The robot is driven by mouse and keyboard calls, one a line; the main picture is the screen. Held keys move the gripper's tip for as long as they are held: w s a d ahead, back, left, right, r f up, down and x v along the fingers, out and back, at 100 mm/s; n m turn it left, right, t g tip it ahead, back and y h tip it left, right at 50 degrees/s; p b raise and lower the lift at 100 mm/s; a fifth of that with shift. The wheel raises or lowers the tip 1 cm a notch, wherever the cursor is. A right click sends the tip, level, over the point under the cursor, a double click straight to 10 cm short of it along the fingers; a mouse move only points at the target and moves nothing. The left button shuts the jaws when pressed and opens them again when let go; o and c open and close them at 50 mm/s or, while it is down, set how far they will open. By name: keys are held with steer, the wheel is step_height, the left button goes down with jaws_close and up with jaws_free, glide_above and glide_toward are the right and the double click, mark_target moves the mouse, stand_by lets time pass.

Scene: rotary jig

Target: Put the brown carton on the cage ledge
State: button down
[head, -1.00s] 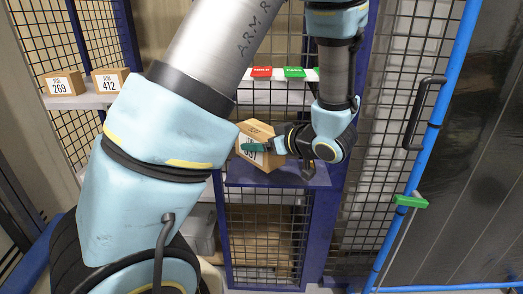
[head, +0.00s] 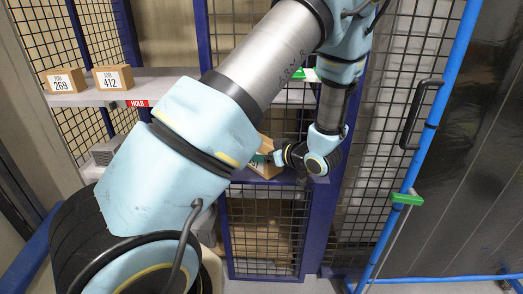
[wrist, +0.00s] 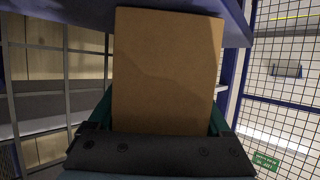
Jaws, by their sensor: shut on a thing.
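The brown carton (head: 263,169) is in my gripper (head: 272,158), low at the blue cage frame; its white label is partly hidden by my arm. In the wrist view, the plain brown face of the carton (wrist: 166,70) fills the middle, between the green fingers of my gripper (wrist: 165,125). The blue ledge (head: 288,180) is at the carton's base in the head view. It also shows as a blue edge (wrist: 238,28) at the top of the wrist view, which looks upside down. Whether the carton touches the ledge I cannot tell.
Cartons 269 (head: 66,80) and 412 (head: 113,78) stand on a grey shelf (head: 85,100) at left, with a red HOLD tag (head: 137,103) on its edge. A green tag (head: 308,75) is partly hidden behind my arm. A blue-framed door with a black handle (head: 420,112) stands at right.

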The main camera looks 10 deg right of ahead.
steer(key=shift+f, duration=0.2)
jaws_free()
steer(key=shift+r, duration=0.3)
steer(key=b+v, duration=0.2)
steer(key=v, duration=1)
steer(key=shift+f, duration=0.15)
